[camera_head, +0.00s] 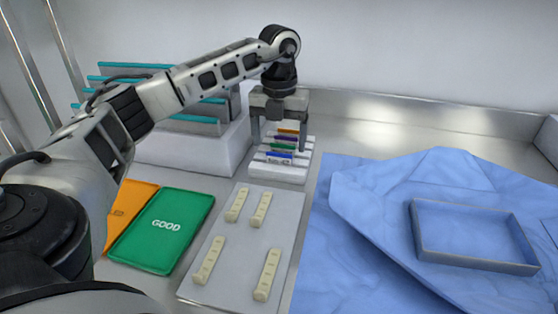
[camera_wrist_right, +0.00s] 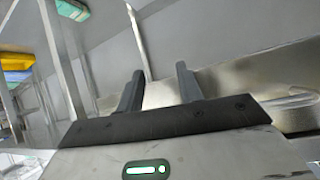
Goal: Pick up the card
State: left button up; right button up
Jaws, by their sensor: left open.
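Several cards with coloured top edges stand in a white slotted rack (camera_head: 280,173) at the back middle of the head view. The front card (camera_head: 279,159) has a blue edge and a white face with small dark marks. Behind it are a green-edged card (camera_head: 283,147), a purple one and an orange one. My left gripper (camera_head: 280,145) points down over the rack, open, with one finger on each side of the row of cards. I cannot tell if it touches any card. My right gripper (camera_wrist_right: 160,70) shows only in the right wrist view, fingers apart and empty.
A green tray marked GOOD (camera_head: 163,231) and an orange tray (camera_head: 131,208) lie at the left. A grey plate with several cream strips (camera_head: 240,252) is in front of the rack. A blue cloth (camera_head: 340,255) with a shallow rectangular tray (camera_head: 475,258) covers the right.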

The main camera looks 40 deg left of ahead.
aim_at(279, 161)
pick_arm(q)
jog(key=shift+f, duration=1.45)
jog(key=c, duration=1.1)
jog(key=shift+o, duration=0.2)
jog(key=shift+r, duration=0.1)
